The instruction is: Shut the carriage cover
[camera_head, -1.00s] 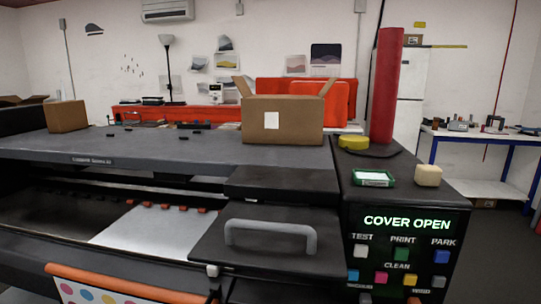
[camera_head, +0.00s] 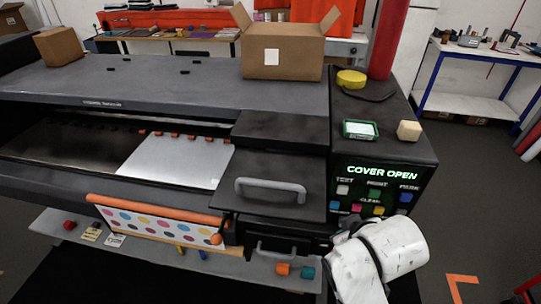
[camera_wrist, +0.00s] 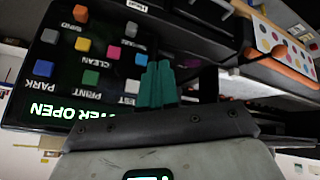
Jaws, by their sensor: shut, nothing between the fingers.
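The carriage cover (camera_head: 285,168) is a black panel with a grey bar handle (camera_head: 270,187) along its front. It lies swung down, jutting out from the printer's front below a black top block. The display (camera_head: 382,172) on the control panel to its right reads COVER OPEN. My white arm shows at the lower right of the head view, in front of the control panel; its fingers are hidden there. In the wrist view my gripper (camera_wrist: 158,84) has its teal fingers together and empty, in front of the control panel buttons. It is apart from the handle.
A cardboard box (camera_head: 283,52), yellow tape roll (camera_head: 351,79), green-framed device (camera_head: 360,130) and beige block (camera_head: 409,131) stand on the printer. A colour-dotted print (camera_head: 160,226) hangs in front. A lower shelf (camera_head: 215,262) holds small items. Open floor lies right.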

